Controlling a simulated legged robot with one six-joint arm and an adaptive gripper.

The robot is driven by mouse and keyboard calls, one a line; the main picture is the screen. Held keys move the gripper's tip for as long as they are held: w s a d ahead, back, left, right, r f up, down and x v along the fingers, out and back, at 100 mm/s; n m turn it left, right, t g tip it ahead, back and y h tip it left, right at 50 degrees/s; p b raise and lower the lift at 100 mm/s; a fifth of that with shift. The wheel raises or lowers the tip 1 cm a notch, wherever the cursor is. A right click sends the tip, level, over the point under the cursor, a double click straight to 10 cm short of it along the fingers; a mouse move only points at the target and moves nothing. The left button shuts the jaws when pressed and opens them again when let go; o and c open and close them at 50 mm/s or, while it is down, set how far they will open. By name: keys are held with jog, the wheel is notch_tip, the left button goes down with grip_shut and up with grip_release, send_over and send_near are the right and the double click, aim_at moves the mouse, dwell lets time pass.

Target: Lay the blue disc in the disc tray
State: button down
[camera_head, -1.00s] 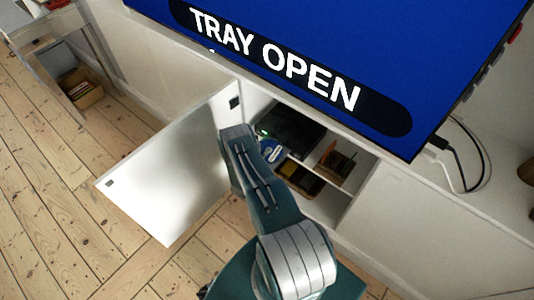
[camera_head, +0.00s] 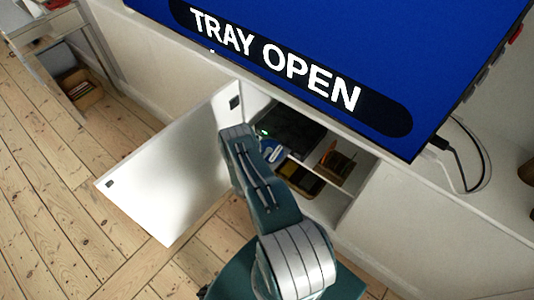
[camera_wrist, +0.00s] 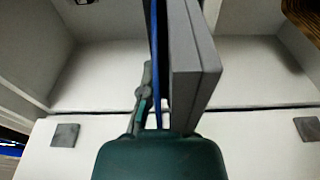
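The blue disc (camera_head: 271,149) shows in the head view beside the end of my arm, inside the open cabinet, in front of the dark disc player (camera_head: 292,130). In the wrist view the disc (camera_wrist: 155,60) is edge-on, a thin blue line between the fingers of my gripper (camera_wrist: 160,70), which is shut on it. The player has a small green light. The disc tray cannot be made out apart from the disc and the player's dark front. My arm hides part of the cabinet opening.
The white cabinet door (camera_head: 165,175) stands open to the left of my arm. A screen (camera_head: 300,50) above reads "TRAY OPEN". Cables (camera_head: 470,165) lie at right.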

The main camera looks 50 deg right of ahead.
jog(key=shift+s+a+f, duration=0.15)
jog(key=shift+s+f, duration=0.3)
jog(key=shift+f, duration=0.1)
jog(key=c, duration=0.7)
grip_release()
jog(key=shift+o, duration=0.2)
jog(key=o, duration=0.7)
jog(key=shift+c, duration=0.2)
jog(key=shift+f, duration=0.45)
jog(key=w+v, duration=0.1)
jog(key=v, duration=0.6)
jog(key=shift+w+a+r, duration=0.2)
jog(key=shift+a+r, duration=0.05)
jog(key=shift+a, duration=0.25)
